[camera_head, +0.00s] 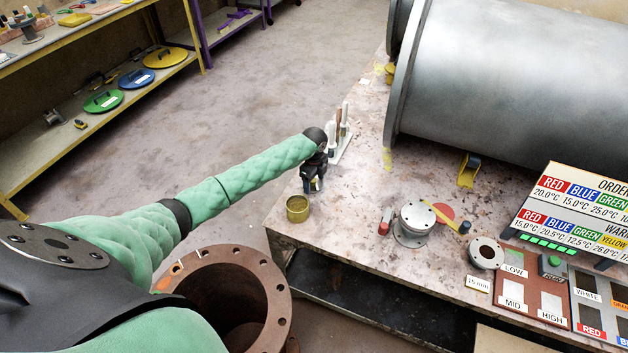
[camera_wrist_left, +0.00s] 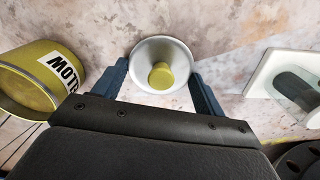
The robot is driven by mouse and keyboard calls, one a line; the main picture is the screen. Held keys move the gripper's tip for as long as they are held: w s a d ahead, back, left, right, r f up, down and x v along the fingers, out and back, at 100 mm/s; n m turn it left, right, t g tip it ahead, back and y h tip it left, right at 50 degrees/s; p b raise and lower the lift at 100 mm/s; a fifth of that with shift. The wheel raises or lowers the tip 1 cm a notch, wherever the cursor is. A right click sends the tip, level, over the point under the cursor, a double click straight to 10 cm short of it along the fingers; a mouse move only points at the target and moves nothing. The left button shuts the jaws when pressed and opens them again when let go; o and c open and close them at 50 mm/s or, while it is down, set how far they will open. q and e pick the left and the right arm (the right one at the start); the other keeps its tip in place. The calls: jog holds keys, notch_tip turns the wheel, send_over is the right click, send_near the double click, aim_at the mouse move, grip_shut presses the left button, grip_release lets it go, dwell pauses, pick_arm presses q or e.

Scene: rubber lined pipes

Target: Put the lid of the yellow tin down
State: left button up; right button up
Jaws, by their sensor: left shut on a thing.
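The yellow tin (camera_head: 297,209) stands open on the near left corner of the table, and in the left wrist view it (camera_wrist_left: 30,85) shows at the left with a black-and-white label. My left gripper (camera_head: 314,186) is just behind and right of the tin. In the left wrist view its blue fingers (camera_wrist_left: 160,78) are shut on the lid (camera_wrist_left: 145,55), a pale round piece with a yellow knob in its middle. The lid is beside the tin, apart from it. I cannot tell whether it touches the table. My right gripper is not in view.
A rack of brushes (camera_head: 342,140) stands close behind the gripper. A grey flanged pipe piece (camera_head: 414,220) and a red-capped item (camera_head: 384,226) stand to the right. A large grey cylinder (camera_head: 500,75) fills the back. A rusty flanged pipe (camera_head: 245,285) stands before the table.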

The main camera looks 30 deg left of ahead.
aim_at(314, 180)
pick_arm(q)
jog(key=shift+f, duration=0.1)
jog(key=o, duration=0.9)
jog(key=shift+o, duration=0.2)
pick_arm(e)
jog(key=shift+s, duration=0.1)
pick_arm(q)
jog(key=shift+w+r, duration=0.1)
jog(key=shift+r, duration=0.45)
notch_tip(314, 180, up, 11)
jog(key=b, duration=0.2)
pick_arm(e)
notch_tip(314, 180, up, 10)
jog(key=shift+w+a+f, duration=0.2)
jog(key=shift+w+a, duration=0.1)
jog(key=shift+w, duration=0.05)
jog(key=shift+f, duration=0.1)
